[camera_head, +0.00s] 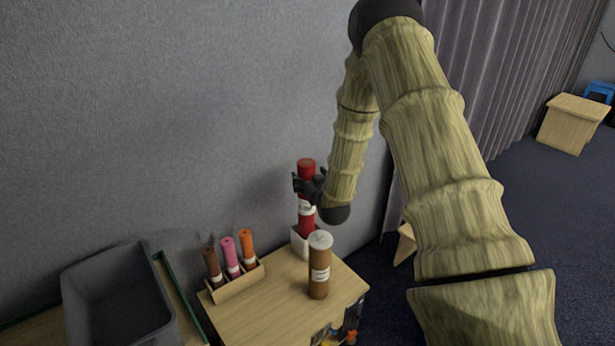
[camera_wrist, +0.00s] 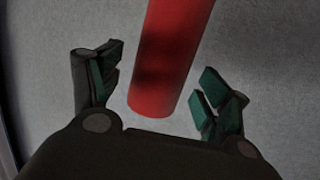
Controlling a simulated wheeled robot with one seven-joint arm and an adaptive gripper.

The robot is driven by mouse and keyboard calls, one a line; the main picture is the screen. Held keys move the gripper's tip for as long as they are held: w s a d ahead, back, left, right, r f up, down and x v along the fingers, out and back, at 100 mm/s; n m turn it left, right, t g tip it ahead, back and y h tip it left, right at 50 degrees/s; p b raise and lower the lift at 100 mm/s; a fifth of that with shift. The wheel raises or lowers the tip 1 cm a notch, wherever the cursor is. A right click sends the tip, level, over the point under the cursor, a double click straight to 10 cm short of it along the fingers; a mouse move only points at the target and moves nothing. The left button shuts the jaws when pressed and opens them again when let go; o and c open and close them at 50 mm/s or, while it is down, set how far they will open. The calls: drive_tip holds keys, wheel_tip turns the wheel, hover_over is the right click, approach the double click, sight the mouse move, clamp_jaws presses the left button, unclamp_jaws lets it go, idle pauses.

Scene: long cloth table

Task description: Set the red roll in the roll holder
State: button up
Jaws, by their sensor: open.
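The red roll (camera_head: 307,225) stands upright with its lower end in a small white square holder (camera_head: 299,245) at the back edge of the wooden table. My gripper (camera_head: 303,186) is beside the upper part of the roll, its dark fingers partly in front of it. In the wrist view my gripper (camera_wrist: 160,88) is open, with one green-padded finger on each side of the red roll (camera_wrist: 170,60) and gaps showing on both sides. The roll's bottom inside the holder is hidden.
A brown roll with a pale cap (camera_head: 319,275) stands at the front right of the table (camera_head: 270,310). A wooden rack (camera_head: 238,284) holds brown, pink and orange rolls. A grey bin (camera_head: 118,290) is at left. A wall is close behind.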

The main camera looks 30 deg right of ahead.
drive_tip(key=v, duration=0.9)
